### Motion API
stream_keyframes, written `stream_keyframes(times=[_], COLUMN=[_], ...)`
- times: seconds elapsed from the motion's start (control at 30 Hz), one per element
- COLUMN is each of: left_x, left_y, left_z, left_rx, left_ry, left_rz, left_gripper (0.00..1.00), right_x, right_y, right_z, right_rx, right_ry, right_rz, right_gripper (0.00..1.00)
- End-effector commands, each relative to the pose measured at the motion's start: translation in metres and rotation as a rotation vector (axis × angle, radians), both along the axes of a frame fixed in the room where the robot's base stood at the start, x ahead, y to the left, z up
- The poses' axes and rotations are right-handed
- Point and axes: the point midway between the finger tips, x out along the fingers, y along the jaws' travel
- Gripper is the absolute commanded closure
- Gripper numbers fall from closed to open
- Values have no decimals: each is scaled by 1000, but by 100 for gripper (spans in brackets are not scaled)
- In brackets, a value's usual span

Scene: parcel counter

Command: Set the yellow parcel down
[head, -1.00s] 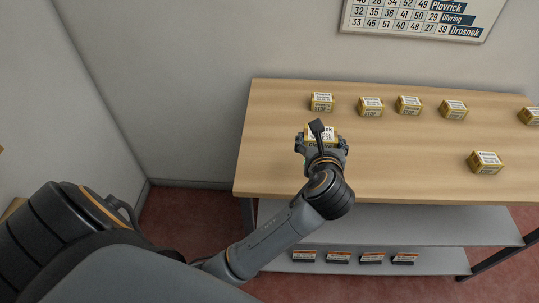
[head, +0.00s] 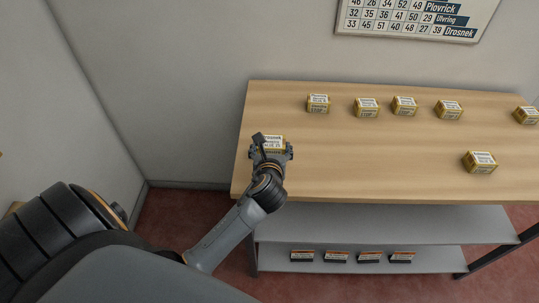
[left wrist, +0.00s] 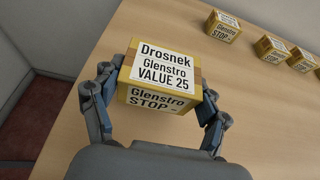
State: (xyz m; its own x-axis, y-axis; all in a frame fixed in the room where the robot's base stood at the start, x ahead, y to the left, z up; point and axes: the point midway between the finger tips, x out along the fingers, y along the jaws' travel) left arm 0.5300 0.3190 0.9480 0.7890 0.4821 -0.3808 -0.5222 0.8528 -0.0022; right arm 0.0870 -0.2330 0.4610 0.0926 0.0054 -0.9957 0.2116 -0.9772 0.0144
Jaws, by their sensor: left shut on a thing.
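My left gripper (head: 271,150) is over the left part of the wooden counter (head: 320,150). It is shut on a yellow parcel (head: 273,141) with a white label. In the left wrist view the parcel (left wrist: 162,80) sits between the two fingers (left wrist: 158,95), and its label reads "Drosnek Glenstro VALUE 25". I cannot tell whether the parcel's underside touches the counter. My right gripper is not in view.
Several similar yellow parcels stand on the counter, among them one at the back (head: 318,103) and one near the front right (head: 479,162). The counter around my gripper is clear. A wall sign (head: 415,17) hangs behind.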

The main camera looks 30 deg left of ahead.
Motion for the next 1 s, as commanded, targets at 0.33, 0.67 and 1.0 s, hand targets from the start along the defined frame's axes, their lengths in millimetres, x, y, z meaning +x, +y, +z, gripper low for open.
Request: stream_keyframes(times=[0.33, 0.67, 1.0], left_x=[-1, -1, -1], left_y=[5, 5, 5], left_z=[-37, -40, -39], left_rx=[1, 1, 0], left_ry=[2, 2, 2], left_rz=[1, 0, 1], left_gripper=[62, 23, 3], right_x=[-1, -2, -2], right_y=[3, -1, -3], right_z=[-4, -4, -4], right_rx=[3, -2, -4], right_ry=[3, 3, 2], right_rz=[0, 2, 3], right_gripper=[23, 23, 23])
